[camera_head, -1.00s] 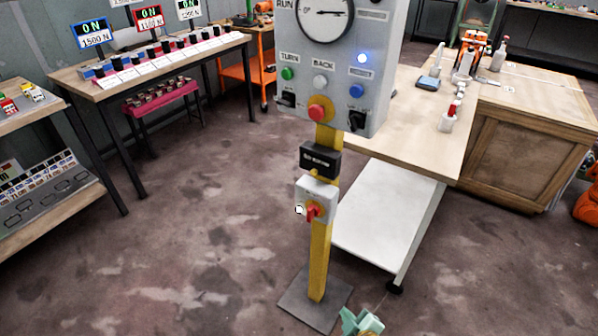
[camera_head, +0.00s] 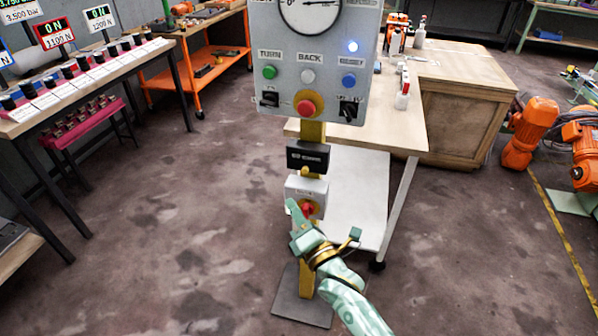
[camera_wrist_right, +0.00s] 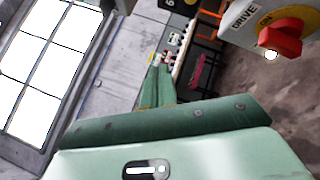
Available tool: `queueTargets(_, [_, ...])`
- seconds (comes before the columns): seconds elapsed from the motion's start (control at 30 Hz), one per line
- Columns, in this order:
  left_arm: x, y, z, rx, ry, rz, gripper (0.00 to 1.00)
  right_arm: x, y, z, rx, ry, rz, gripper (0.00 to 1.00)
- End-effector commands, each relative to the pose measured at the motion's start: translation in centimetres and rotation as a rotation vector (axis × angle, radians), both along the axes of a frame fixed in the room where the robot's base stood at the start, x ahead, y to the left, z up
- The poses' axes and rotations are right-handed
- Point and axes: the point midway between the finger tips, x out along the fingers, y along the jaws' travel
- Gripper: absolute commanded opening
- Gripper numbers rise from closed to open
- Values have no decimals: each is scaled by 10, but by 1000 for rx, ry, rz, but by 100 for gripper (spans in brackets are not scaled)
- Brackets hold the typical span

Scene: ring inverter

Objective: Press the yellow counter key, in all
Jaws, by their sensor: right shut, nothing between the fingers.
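A black counter box (camera_head: 308,157) with pale lettering is mounted on the yellow post. A small yellow part (camera_head: 303,172) shows just under it; I cannot tell for sure whether it is the counter key. My right gripper (camera_head: 292,206) is shut and empty, below the black box and at the left edge of the grey switch box (camera_head: 295,188). Its shut fingers point away in the wrist view (camera_wrist_right: 158,62). Whether they touch the box is unclear. A red rotary knob (camera_head: 309,208) sits beside the fingers and also shows in the wrist view (camera_wrist_right: 281,38). My left gripper is not in view.
A grey control panel (camera_head: 330,75) with a dial, coloured buttons and a red stop button (camera_head: 306,107) stands above on the post. A white-shelved trolley table (camera_head: 355,200) stands behind it.

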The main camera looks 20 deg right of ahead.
Motion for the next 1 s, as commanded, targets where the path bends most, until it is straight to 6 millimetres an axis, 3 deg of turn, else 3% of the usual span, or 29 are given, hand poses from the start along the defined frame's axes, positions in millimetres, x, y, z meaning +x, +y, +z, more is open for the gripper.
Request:
queueTargets(0.2, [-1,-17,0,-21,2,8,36,0,0,0,-58,-11,-13,0])
queueTargets(0.57, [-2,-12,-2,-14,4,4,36,5,-3,-2,-57,-10,-13,0])
queueTargets(1.0, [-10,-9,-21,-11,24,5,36,52,-35,-4,-57,-8,-13,0])
